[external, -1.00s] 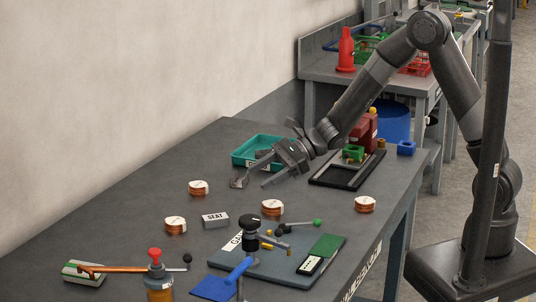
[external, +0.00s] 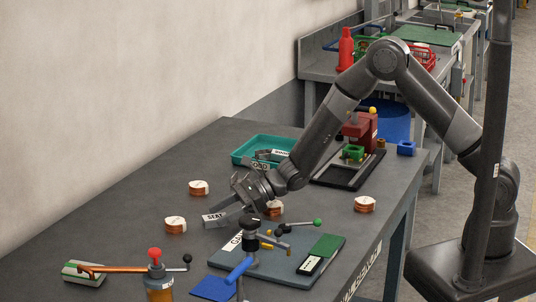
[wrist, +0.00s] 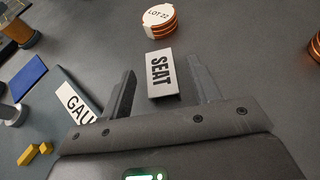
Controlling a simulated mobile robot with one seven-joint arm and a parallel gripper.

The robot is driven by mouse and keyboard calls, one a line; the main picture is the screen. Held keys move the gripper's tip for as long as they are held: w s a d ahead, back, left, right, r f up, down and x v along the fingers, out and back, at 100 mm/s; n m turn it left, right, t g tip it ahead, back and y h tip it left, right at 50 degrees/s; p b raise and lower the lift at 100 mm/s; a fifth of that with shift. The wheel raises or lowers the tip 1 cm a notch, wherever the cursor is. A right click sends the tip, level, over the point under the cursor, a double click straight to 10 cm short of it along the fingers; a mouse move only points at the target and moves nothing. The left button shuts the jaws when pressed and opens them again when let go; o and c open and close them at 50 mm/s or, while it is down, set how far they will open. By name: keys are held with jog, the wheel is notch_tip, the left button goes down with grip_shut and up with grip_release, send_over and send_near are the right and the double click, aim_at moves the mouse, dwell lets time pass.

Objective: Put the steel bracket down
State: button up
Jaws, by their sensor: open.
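My gripper (external: 226,208) is open over the table beside the small grey block labelled SEAT (external: 213,220). In the wrist view, my two fingers (wrist: 163,82) stand apart and the SEAT block (wrist: 161,68) shows between and just beyond them. I cannot tell whether they reach down to its height. No bracket is held in the jaws. A grey metal piece (external: 268,156) lies in the teal tray (external: 240,155); it may be the steel bracket, but it is too small to be sure.
Copper coils stand around: one by the wall (external: 198,188), one at left (external: 175,224), one at right (external: 364,205), and one partly hidden behind my gripper. A blue-grey board (external: 290,262) with a clamp is in front. A red press (external: 360,132) stands behind.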

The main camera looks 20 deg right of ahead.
aim_at(215, 216)
jog(key=shift+x, duration=1.25)
jog(key=shift+c, duration=0.6)
jog(key=c, duration=1)
jog(key=shift+r, duration=0.15)
notch_tip(215, 216, up, 4)
jog(key=shift+r, duration=0.1)
jog(key=w+d+r, duration=0.5)
jog(key=d+r, duration=0.1)
jog(key=d, duration=0.4)
jog(key=shift+w+d+r, duration=0.2)
jog(key=shift+d+r, duration=0.1)
